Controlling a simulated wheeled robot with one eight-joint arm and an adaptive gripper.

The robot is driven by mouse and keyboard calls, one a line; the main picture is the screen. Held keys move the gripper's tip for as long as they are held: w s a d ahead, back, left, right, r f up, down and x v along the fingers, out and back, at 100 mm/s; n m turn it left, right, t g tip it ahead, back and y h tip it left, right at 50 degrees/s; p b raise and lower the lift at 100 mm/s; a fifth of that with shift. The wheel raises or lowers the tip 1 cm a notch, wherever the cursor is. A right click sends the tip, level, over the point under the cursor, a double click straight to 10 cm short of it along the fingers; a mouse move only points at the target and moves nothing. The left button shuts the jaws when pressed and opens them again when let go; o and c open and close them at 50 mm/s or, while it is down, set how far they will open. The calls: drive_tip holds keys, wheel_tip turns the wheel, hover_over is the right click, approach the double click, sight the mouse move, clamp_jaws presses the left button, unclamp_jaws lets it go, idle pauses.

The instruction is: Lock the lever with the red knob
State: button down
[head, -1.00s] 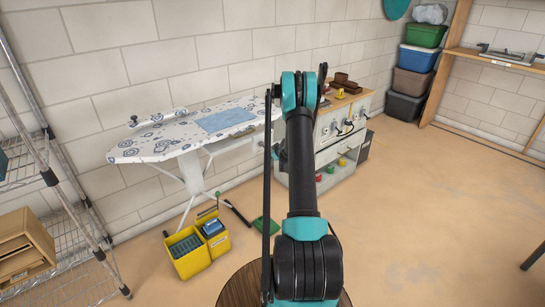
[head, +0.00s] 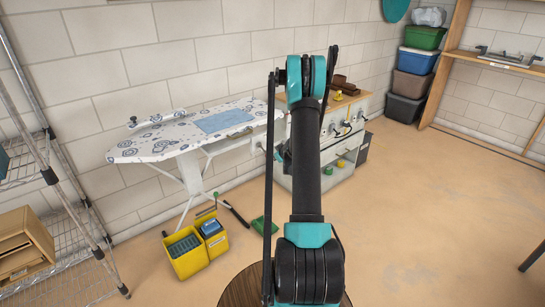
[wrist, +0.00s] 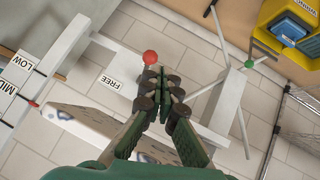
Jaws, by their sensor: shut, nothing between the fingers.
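In the wrist view, a red knob (wrist: 150,57) sits at the end of a pale bar, just beside a white plate with a FREE label (wrist: 110,81). My gripper (wrist: 164,72) has its dark green fingers together and empty, with the tips right next to the knob. I cannot tell whether they touch it. In the head view my arm hides the gripper and the knob. The ironing board (head: 150,148), white with a blue pattern, stands along the wall there. Part of its patterned cover also shows below the knob in the wrist view (wrist: 85,122).
LOW and MID labels and a small red tip (wrist: 33,103) are at the wrist view's left. A yellow bin (head: 188,262) stands on the floor before the board. A white cabinet (head: 350,145) is behind my arm. Wire shelving (head: 60,200) is at left; right floor is open.

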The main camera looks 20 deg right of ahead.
drive_tip(key=shift+s+d+r, duration=0.1)
drive_tip(key=shift+s+r, duration=0.1)
drive_tip(key=shift+s, duration=0.6)
drive_tip(key=shift+s+d+r, duration=0.1)
drive_tip(key=shift+s+r, duration=0.1)
drive_tip(key=shift+s, duration=0.55)
drive_tip(key=s+a+r+m+g, duration=0.1)
drive_tip(key=s+a+r+g, duration=0.1)
drive_tip(key=s+a+r, duration=0.55)
drive_tip(key=s+a+r+m+g, duration=0.1)
drive_tip(key=s+a+r, duration=0.4)
drive_tip(key=s+a, duration=0.45)
drive_tip(key=s+a+m+g, duration=0.2)
drive_tip(key=s+a+m, duration=0.1)
drive_tip(key=s, duration=2.2)
drive_tip(key=shift+s+a+f+g+h, duration=0.2)
drive_tip(key=shift+f+g+h, duration=0.1)
drive_tip(key=shift+g, duration=0.1)
